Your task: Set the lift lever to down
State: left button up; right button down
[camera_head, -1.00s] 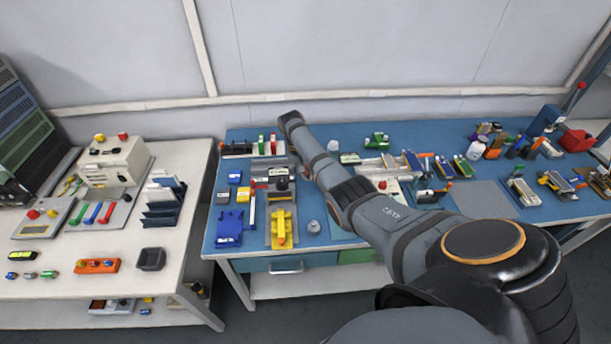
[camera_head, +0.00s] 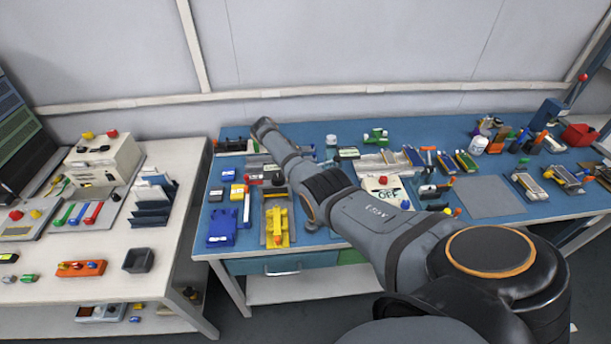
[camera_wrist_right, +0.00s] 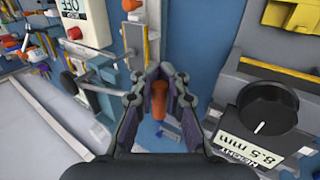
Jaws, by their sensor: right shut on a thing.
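In the right wrist view my right gripper (camera_wrist_right: 160,73) is shut on an upright orange handle (camera_wrist_right: 158,101), which appears to be the lift lever's grip. The dark fingers stand on both sides of it and hide part of it. The lever's base and any up or down marking cannot be made out. In the head view my right arm reaches across the blue table, and I cannot pick out its gripper or the lever clearly. My left gripper is in neither current view.
A black knob (camera_wrist_right: 268,108) on a plate reading "HEIGHT 8.5 mm" is close at the right in the wrist view. The head view shows a yellow fixture (camera_head: 278,226), a blue tray (camera_head: 222,228) and a white OFF box (camera_head: 388,193). A grey mat (camera_head: 490,197) is bare.

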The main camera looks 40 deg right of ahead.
jog(key=shift+a, duration=0.1)
jog(key=c, duration=1.3)
grip_release()
jog(key=shift+w, duration=0.1)
jog(key=shift+c, duration=0.2)
jog(key=v, duration=1.2)
jog(key=shift+f, duration=0.15)
